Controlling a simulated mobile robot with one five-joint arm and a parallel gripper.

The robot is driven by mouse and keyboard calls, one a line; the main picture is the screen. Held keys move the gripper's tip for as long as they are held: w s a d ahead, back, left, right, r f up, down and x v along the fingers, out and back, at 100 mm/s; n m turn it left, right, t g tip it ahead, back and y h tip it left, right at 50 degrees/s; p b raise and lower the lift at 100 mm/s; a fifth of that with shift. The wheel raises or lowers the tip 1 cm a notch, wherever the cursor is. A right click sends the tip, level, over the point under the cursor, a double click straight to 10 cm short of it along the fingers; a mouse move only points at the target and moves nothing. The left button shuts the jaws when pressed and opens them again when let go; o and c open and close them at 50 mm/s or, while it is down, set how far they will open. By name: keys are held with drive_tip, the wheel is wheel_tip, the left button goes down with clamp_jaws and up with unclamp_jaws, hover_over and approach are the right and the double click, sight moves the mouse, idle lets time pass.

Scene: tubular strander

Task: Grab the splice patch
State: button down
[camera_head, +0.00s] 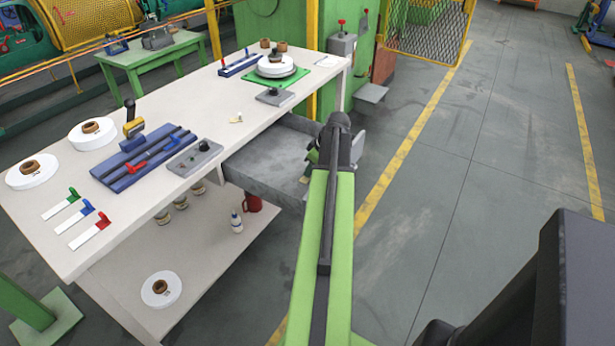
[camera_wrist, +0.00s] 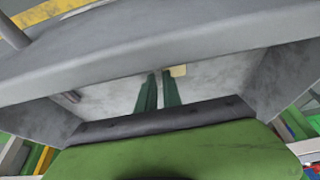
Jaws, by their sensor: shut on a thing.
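My gripper (camera_wrist: 158,76) reaches into the open grey drawer (camera_wrist: 108,88), its two dark green fingers close together. A small cream piece, which looks like the splice patch (camera_wrist: 179,71), shows at the fingertips, mostly beside the right finger. The fingers are shut on it, though the contact itself is hard to make out. In the head view, the drawer (camera_head: 262,160) stands out from under the white table, and my green arm hides its right part and most of the gripper.
The white table (camera_head: 225,100) holds a blue fixture (camera_head: 140,158), white reels (camera_head: 93,133), coloured tags (camera_head: 75,215) and a small cream piece (camera_head: 236,119). The drawer walls surround my gripper closely. Open floor (camera_head: 450,200) lies to the right.

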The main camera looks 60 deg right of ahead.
wheel_tip(320, 180, up, 10)
drive_tip(key=p, duration=1)
